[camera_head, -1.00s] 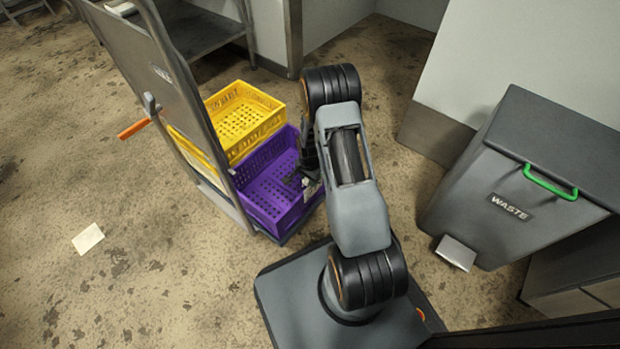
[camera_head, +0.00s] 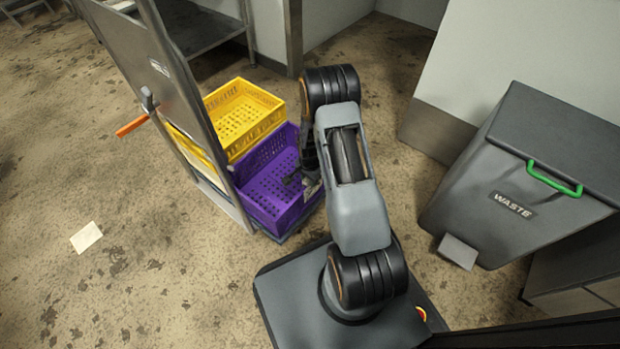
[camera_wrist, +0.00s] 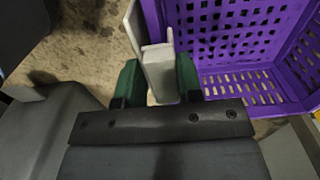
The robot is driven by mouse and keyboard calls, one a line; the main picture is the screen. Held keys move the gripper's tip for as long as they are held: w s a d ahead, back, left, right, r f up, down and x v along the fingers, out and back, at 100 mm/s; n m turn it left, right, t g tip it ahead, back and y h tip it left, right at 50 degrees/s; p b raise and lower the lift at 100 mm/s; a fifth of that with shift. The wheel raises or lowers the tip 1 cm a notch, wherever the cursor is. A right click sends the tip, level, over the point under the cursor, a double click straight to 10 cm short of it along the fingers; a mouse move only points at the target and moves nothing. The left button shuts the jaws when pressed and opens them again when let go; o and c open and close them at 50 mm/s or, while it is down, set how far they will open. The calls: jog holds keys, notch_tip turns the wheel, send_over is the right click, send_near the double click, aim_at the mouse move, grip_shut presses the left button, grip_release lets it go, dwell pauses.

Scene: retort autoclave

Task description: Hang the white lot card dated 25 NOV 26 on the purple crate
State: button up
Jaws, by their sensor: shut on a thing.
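The purple crate (camera_head: 270,180) stands on the trolley's low deck, in front of a yellow crate. It also fills the upper right of the wrist view (camera_wrist: 262,62). My gripper (camera_wrist: 160,82) is at the crate's near right wall and is shut on a pale white card (camera_wrist: 159,62), seen nearly edge-on between the green fingers. The card's upper part lies right at the crate's left rim in the wrist view. I cannot tell whether it is hooked over the rim. No print on it can be read. In the head view my arm partly hides the gripper and card.
A yellow crate (camera_head: 243,112) stands behind the purple one. A grey waste bin (camera_head: 520,180) stands at right. A pale sheet (camera_head: 87,237) lies on the open floor at left.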

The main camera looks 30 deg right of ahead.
jog(key=shift+f+b, duration=0.5)
jog(key=shift+f, duration=0.25)
jog(key=o, duration=0.7)
jog(key=shift+r, duration=0.15)
notch_tip(320, 180, up, 14)
jog(key=p, duration=0.6)
jog(key=shift+f, duration=0.2)
jog(key=shift+r, duration=0.1)
